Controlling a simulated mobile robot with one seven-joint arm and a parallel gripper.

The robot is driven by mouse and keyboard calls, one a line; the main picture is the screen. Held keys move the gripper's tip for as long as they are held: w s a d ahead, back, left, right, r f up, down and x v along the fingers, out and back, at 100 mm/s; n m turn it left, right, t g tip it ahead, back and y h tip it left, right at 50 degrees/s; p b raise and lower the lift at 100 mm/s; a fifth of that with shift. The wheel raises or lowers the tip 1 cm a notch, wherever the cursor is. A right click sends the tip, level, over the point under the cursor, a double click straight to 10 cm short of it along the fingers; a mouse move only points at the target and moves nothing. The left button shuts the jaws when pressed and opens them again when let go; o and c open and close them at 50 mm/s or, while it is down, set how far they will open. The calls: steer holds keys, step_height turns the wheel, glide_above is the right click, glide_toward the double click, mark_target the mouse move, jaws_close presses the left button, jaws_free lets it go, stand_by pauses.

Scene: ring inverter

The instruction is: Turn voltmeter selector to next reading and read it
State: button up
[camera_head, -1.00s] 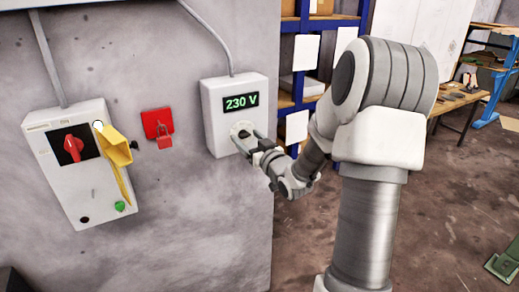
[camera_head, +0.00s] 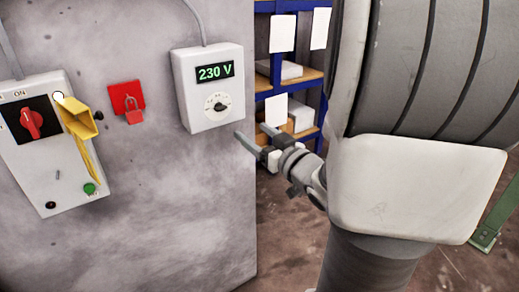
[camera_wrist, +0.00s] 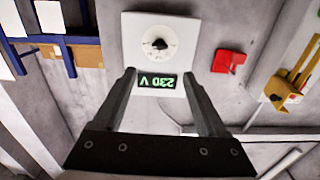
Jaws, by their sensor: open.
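The voltmeter (camera_head: 187,92) is a white box on the grey wall, and its green display (camera_head: 214,72) reads 230 V. Below the display is the selector (camera_head: 216,104), a black knob on a pale round dial; its pointer lies roughly sideways in the head view. My gripper (camera_head: 254,138) is open and empty, below and right of the voltmeter, apart from the knob. In the wrist view the picture is upside down: the selector knob (camera_wrist: 159,44) shows beyond and between my open fingers (camera_wrist: 161,84), and the display (camera_wrist: 157,81) reads inverted.
Left of the voltmeter are a red padlock plate (camera_head: 124,96) and a white switch box (camera_head: 52,180) with a red rotary switch (camera_head: 31,123), yellow part (camera_head: 84,130) and green button (camera_head: 90,188). Blue shelving (camera_head: 277,60) stands at right behind the wall's edge.

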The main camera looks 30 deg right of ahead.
steer(key=s+b, duration=0.2)
steer(key=b, duration=0.2)
steer(key=shift+f, duration=0.1)
stand_by(0.4)
